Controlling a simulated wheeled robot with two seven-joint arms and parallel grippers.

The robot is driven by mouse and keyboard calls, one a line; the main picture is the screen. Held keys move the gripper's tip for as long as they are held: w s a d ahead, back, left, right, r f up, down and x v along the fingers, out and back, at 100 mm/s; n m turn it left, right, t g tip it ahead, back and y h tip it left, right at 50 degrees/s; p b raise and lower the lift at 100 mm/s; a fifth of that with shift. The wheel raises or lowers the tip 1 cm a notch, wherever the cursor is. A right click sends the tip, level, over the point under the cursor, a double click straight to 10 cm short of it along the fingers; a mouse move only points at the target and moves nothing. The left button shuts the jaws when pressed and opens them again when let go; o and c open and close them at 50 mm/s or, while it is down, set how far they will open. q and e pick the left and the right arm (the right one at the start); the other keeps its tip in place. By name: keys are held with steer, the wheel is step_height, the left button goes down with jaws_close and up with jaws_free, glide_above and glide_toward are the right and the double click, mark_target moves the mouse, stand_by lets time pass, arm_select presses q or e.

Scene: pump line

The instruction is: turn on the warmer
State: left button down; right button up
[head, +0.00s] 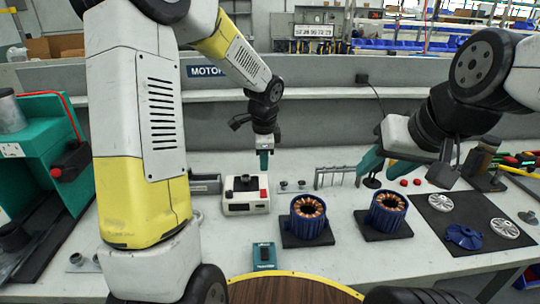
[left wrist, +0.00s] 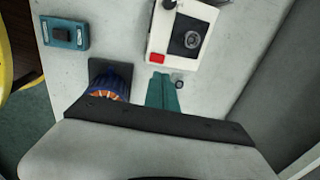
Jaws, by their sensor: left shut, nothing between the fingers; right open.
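The warmer appears to be the white box (head: 246,207) with a dark round top and a red button (head: 263,194) at its right front edge. In the left wrist view the box (left wrist: 178,40) is at the top, with its red button (left wrist: 157,58) at the lower left corner. My left gripper (head: 264,165) is shut and empty, fingers pointing down near the box's back right. Its teal fingertips (left wrist: 163,85) appear just below the button in the left wrist view, seemingly apart from it. My right gripper (head: 378,160) is open and empty, over the bench at the right.
Two blue stators with copper windings (head: 307,217) (head: 388,211) stand on dark pads right of the box. A teal box (head: 264,256) lies in front. A dark mat (head: 455,240) holds metal and blue parts. A rack (head: 335,176) stands behind. A teal machine (head: 40,150) is at left.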

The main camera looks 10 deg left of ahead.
mark_target(264, 190)
arm_select(q)
steer(key=f, duration=0.3)
steer(key=w+f, duration=0.1)
steer(key=f, duration=0.3)
steer(key=w+f, duration=0.1)
steer(key=f, duration=0.2)
steer(key=shift+a+f, duration=0.15)
steer(key=shift+a, duration=0.05)
